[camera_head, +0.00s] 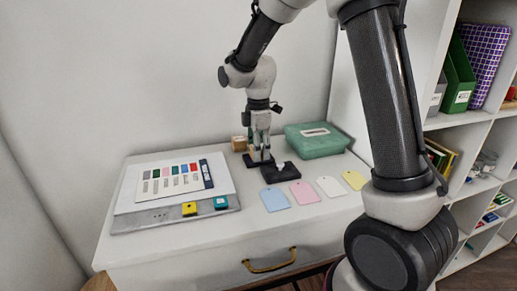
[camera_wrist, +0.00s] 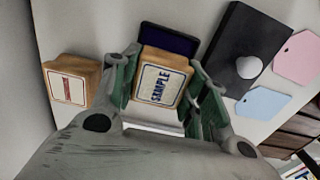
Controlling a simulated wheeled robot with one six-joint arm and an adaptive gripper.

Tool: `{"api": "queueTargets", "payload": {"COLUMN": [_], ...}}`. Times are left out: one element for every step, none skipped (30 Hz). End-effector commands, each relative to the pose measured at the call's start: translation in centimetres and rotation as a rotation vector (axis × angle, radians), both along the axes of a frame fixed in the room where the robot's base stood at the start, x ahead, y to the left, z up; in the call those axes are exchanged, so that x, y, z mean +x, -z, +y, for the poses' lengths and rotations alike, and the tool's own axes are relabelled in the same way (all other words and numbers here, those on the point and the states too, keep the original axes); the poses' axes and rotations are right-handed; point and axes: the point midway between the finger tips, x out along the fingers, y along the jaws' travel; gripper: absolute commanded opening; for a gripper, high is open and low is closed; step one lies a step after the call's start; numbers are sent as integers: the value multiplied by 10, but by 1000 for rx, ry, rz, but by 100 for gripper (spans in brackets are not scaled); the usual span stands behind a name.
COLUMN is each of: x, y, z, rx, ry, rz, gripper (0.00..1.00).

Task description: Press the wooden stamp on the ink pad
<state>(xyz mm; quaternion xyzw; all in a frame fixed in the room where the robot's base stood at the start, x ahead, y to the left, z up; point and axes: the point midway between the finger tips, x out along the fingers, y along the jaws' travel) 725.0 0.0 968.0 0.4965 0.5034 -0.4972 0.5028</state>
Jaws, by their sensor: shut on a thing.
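My gripper (camera_wrist: 164,64) is shut on a wooden stamp (camera_wrist: 162,84) with a "SAMPLE" label on its top; the green finger pads press its two sides. The dark blue ink pad (camera_wrist: 168,38) shows beyond the stamp's far edge, and the stamp hides part of it. In the head view my gripper (camera_head: 261,143) points down over the ink pad (camera_head: 250,158), low at the back of the white cabinet top. The held stamp is mostly hidden there by the fingers. Whether the stamp touches the pad cannot be told.
A second wooden stamp (camera_wrist: 72,84) stands left of my gripper. A black block with a grey knob (camera_wrist: 236,45) is close on the right. A green box (camera_head: 318,143) is behind right. Paper tags (camera_head: 275,199) lie in front; a grey board with cards (camera_head: 150,219) lies left.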

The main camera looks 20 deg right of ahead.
Motion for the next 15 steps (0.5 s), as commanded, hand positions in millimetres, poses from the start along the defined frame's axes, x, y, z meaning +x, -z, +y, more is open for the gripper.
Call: {"api": "queueTargets", "payload": {"x": [0, 0, 0, 0, 0, 0, 0, 0, 1, 1, 1, 1, 1, 1, 1], "y": [0, 0, 0, 0, 0, 0, -1, -2, -4, -5, -7, -10, -12, -14, -17], "z": [0, 0, 0, 0, 0, 0, 0, 0, 0, 0, 0, 0, 0, 0, 0], "rx": [0, 0, 0, 0, 0, 0, 0, 0, 1, 1, 1, 1, 1, 1, 1], "ry": [0, 0, 0, 0, 0, 0, 0, 0, 0, 0, 0, 0, 0, 0, 0], "rz": [0, 0, 0, 0, 0, 0, -1, -1, -2, -2, -3, -3, -3, -3, -3], "gripper": [20, 20, 20, 20, 20, 20, 20, 20, 20, 20, 20, 20, 20, 20, 20]}}
